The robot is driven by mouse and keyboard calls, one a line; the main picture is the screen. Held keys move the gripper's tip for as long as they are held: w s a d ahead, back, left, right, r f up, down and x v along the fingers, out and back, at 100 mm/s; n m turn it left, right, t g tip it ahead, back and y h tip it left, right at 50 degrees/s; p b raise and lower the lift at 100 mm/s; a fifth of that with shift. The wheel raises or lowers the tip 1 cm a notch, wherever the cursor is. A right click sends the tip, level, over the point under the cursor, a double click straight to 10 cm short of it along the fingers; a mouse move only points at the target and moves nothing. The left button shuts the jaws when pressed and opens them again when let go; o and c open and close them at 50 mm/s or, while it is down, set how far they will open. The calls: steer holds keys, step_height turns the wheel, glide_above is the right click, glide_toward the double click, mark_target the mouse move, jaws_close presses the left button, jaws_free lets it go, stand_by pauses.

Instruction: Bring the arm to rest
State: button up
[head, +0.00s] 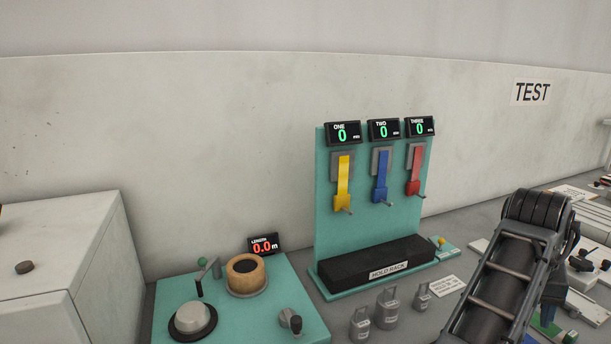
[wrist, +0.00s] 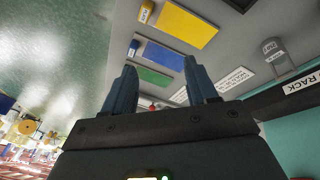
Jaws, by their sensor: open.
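My gripper (wrist: 158,75) shows in the wrist view with its two blue-grey fingers spread apart and nothing between them. My arm (head: 505,280) stands at the lower right of the head view, bent at a dark joint near the top. I cannot clearly make out the gripper in the head view. In the wrist view the fingers point toward a grey surface with a yellow patch (wrist: 187,23), a blue patch (wrist: 162,56) and a green patch (wrist: 153,77). The fingers appear apart from these patches.
A teal rack (head: 375,225) with yellow, blue and red strips stands mid-counter, with several grey weights (head: 387,309) before it. A teal rewinding board (head: 240,315) with a tape roll (head: 247,289) is left of it. A white cabinet (head: 70,230) is far left. Small items crowd behind my arm.

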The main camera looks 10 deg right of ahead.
steer(key=s+d+n+t+h, duration=0.4)
steer(key=d+n+t+h, duration=0.15)
steer(key=d+h, duration=0.3)
steer(key=s+a+f+n+t+y, duration=0.3)
steer(key=s+a+f+t+y, duration=0.1)
steer(key=s+a, duration=0.4)
steer(key=s+a+f+n+t+y, duration=0.35)
steer(key=s+a, duration=0.35)
steer(key=a, duration=0.3)
steer(key=s+a+r+m+t+y, duration=0.1)
steer(key=s+a+r+m+y, duration=0.2)
steer(key=s+a, duration=1.1)
step_height(320, 180, up, 3)
steer(key=shift+s+r+y, duration=0.1)
steer(key=shift+s+y, duration=0.6)
steer(key=shift+y, duration=0.2)
steer(key=shift+o, duration=0.3)
